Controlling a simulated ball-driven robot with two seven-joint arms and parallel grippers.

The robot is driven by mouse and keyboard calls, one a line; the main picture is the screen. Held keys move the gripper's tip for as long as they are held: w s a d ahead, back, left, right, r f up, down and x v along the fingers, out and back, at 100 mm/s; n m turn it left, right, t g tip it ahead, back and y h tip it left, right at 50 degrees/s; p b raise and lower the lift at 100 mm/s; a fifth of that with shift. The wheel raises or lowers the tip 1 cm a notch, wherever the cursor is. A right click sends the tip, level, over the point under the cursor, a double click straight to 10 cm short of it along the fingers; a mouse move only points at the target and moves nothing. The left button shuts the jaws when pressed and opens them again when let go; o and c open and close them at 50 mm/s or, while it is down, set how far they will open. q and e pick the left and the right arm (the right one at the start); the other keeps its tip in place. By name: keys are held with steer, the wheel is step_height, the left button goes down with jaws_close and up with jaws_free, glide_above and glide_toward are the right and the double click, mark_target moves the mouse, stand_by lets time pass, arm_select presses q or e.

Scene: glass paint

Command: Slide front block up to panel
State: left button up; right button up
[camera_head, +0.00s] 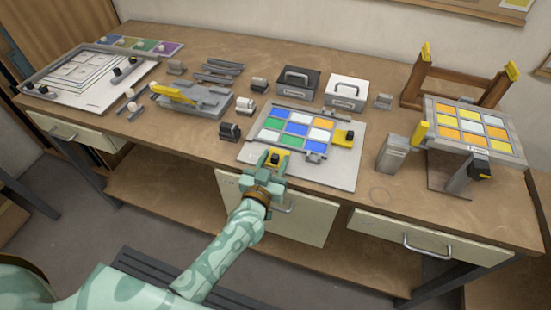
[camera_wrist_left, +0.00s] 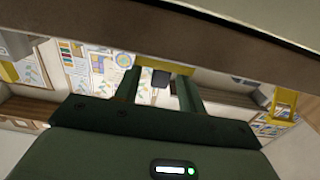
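The stained-glass panel (camera_head: 293,132) of blue, green, white and orange tiles lies on a pale board (camera_head: 337,172) near the table's front edge. The front block (camera_head: 275,154), yellow with a black knob, sits at the panel's near edge; whether it touches cannot be told. It also shows as a yellow strip (camera_wrist_left: 165,65) in the left wrist view. My left gripper (camera_head: 272,165) reaches it from the front. Its fingers (camera_wrist_left: 157,88) stand apart, with the dark knob between them and no clear contact. The gripper partly hides the block. My right gripper is not in view.
A second yellow block (camera_head: 344,138) with a black knob stands at the panel's right side. A grey post (camera_head: 392,153) and a tilted tile panel (camera_head: 468,127) stand further right. A small dark clamp (camera_head: 229,132) is left of the board. The board's front right is bare.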

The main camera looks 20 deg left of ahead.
mark_target(276, 155)
arm_select(q)
steer(key=shift+w, duration=0.65)
jaws_close()
steer(key=shift+w, duration=1.35)
jaws_free()
steer(key=shift+d, duration=0.1)
